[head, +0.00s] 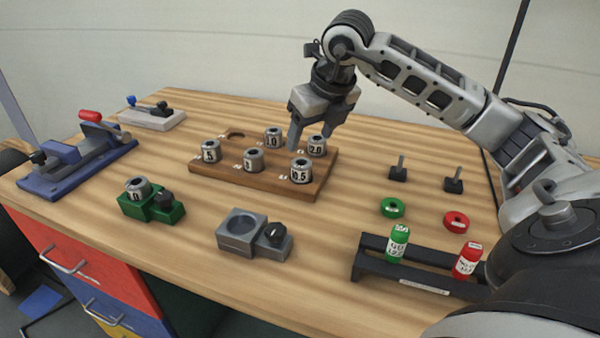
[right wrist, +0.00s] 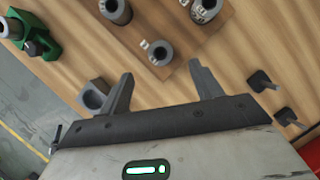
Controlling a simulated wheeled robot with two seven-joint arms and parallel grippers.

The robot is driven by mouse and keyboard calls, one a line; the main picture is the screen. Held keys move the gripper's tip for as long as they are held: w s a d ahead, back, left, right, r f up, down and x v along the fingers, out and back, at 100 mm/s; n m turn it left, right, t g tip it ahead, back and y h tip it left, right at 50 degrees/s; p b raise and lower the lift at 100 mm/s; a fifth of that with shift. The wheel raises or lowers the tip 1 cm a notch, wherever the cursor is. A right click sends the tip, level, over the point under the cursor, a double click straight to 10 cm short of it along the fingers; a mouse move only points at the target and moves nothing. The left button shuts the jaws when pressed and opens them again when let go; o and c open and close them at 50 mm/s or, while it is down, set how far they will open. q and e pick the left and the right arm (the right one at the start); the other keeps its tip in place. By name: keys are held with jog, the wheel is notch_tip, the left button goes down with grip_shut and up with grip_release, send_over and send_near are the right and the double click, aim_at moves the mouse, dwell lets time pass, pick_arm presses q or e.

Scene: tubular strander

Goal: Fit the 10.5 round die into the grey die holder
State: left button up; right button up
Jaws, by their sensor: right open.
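The die marked with a visible "0.5" (head: 301,171), which fits the 10.5 label, stands at the front right of the wooden die board (head: 222,183). The grey die holder (head: 238,235) sits in front of the board, its round recess empty and a black knob at its right. My right gripper (head: 311,140) is open and empty above the board's back right part, apart from the 10.5 die. In the right wrist view its two fingers (right wrist: 163,90) stand wide apart with only wood between them. My left gripper is out of view.
Several other dies stand on the board, with an empty recess at its back left. A green holder (head: 166,211) bears a die. A black rack (head: 371,270) holds green and red canisters. Blue (head: 75,172) and pale (head: 150,120) fixtures stand at the left.

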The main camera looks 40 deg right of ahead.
aim_at(301, 161)
jog(key=x, duration=0.7)
jog(key=shift+w+f+p, duration=0.1)
jog(key=shift+f+p, duration=0.2)
jog(key=shift+f, duration=0.05)
jog(key=shift+d+r, duration=0.1)
grip_shut()
